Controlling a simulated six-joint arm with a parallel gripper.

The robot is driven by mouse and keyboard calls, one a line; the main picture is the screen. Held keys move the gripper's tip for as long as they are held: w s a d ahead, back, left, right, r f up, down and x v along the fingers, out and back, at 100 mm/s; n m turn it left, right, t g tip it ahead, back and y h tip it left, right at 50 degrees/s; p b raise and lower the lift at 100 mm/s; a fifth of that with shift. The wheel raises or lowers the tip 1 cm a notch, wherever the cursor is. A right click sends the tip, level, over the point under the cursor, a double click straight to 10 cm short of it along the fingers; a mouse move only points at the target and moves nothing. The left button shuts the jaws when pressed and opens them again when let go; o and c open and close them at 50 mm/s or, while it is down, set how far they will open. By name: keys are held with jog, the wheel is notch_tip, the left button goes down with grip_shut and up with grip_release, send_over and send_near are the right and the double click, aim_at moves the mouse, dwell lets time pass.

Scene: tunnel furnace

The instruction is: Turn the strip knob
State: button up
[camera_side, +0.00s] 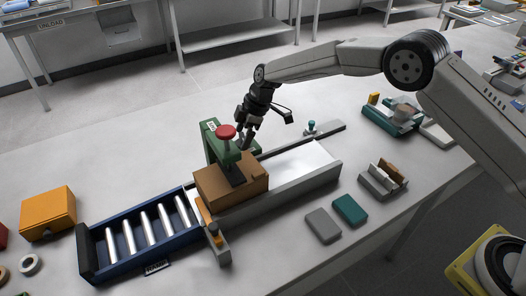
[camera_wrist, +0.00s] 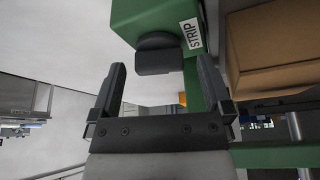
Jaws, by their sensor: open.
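The strip knob (camera_wrist: 158,54) is a dark knob on the green housing (camera_wrist: 145,15), next to a white STRIP label (camera_wrist: 192,33) in the wrist view. My gripper (camera_wrist: 160,66) is open, with one finger to the left of the knob and one to the right. The knob lies between the fingertips in the picture; I cannot tell whether they touch it. In the side view my gripper (camera_side: 247,138) is just right of and behind the green housing (camera_side: 213,147), and the strip knob is hidden there.
A red button (camera_side: 226,132) tops the green housing. A brown box (camera_side: 230,190) stands beside it on the conveyor line. A blue roller tray (camera_side: 140,245) is at left. Grey and teal blocks (camera_side: 350,209) lie at front right. Bare table lies behind the housing.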

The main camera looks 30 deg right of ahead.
jog(key=c, duration=1.3)
jog(key=shift+m, duration=0.3)
jog(key=shift+s+m+t+h, duration=0.1)
jog(key=shift+m+t+h, duration=0.35)
jog(key=shift+m, duration=0.9)
jog(key=shift+m+t+h, duration=0.25)
jog(key=shift+m+t, duration=0.3)
jog(key=shift+m, duration=0.8)
jog(key=o, duration=1.3)
